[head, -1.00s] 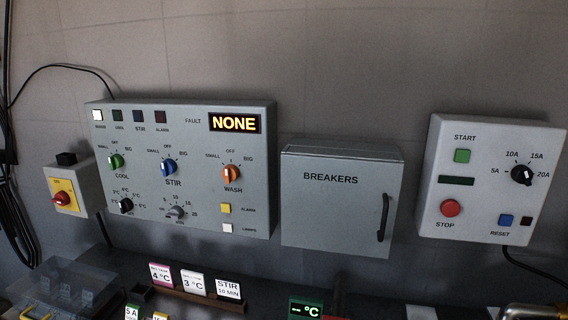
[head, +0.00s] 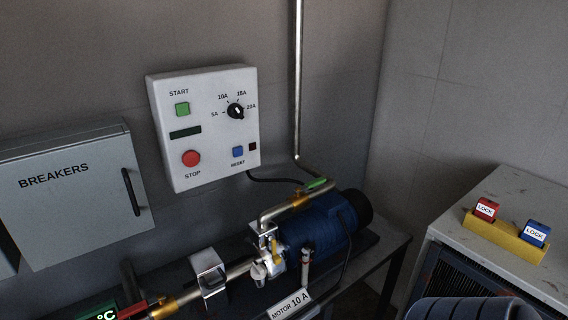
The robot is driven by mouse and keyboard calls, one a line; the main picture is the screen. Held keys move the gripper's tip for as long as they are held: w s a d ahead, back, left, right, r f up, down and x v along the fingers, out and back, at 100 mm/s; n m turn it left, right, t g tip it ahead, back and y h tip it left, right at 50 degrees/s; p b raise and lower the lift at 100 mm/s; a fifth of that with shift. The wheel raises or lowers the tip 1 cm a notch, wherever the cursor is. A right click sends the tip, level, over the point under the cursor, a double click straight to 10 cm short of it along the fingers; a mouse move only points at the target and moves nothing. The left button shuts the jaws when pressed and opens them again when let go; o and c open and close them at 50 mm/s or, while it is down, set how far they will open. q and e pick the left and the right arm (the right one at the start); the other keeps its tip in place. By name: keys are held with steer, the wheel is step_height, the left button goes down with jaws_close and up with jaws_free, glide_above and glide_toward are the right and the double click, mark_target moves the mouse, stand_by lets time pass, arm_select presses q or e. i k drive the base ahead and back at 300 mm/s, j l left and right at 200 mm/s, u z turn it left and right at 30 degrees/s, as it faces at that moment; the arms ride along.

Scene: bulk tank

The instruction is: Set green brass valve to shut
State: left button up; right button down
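The green brass valve (head: 298,200) sits on the metal pipe above the blue motor and pump, right of centre in the head view. Its green lever (head: 316,184) points up and to the right, looking roughly in line with the pipe. The valve is small here, so its exact setting is hard to tell. Neither of my grippers is in view, and nothing touches the valve.
A second brass valve (head: 164,308) with a red lever is at the lower left. The blue motor (head: 312,232) stands on a dark bench below a start/stop box (head: 204,130). A breaker box (head: 75,195) hangs at left. A yellow lock holder (head: 505,238) sits on the right cabinet.

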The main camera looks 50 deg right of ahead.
mark_target(316, 182)
steer(key=z, duration=1.8)
